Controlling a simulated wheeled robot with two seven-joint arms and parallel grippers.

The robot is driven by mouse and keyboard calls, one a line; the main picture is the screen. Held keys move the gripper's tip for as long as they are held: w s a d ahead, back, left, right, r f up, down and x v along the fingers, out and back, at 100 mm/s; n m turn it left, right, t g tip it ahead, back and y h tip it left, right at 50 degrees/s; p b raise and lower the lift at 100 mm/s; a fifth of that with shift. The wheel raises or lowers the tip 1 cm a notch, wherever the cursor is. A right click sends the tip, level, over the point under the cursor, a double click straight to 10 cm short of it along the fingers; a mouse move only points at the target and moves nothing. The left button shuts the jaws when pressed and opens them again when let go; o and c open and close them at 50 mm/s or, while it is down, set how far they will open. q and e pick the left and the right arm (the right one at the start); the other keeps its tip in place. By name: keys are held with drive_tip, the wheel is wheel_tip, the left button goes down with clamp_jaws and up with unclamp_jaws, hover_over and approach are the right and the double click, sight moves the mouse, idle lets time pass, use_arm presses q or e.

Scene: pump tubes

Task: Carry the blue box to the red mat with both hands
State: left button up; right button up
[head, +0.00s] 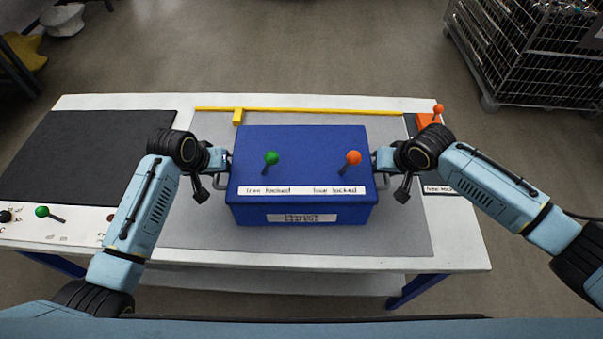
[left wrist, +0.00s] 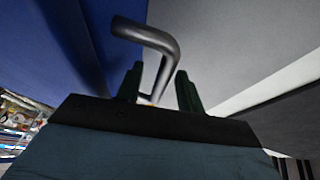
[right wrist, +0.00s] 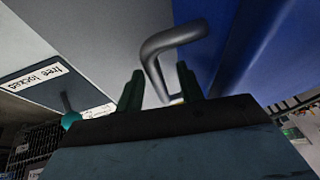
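The blue box (head: 300,175) sits on a grey mat (head: 400,235) in the middle of the table. It has a dark handle on each side. My left gripper (head: 224,160) is at the left handle; in the left wrist view that handle (left wrist: 158,42) passes between its parted fingers, with gaps showing. My right gripper (head: 378,160) is at the right handle; in the right wrist view that handle (right wrist: 165,45) likewise lies between parted fingers. I see no red mat; a black mat (head: 90,150) lies on the left of the table.
On the box lid stand a green-knobbed lever (head: 271,158) and an orange-knobbed lever (head: 353,158). A yellow bar (head: 310,110) runs behind the box. An orange block (head: 428,121) sits at the back right. A green-knobbed lever (head: 43,212) is at the front left. A wire cage (head: 530,55) stands behind.

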use_arm(q)
clamp_jaws()
use_arm(e)
clamp_jaws()
idle(0.7)
use_arm(q)
drive_tip(key=shift+w+r, duration=0.1)
idle(0.4)
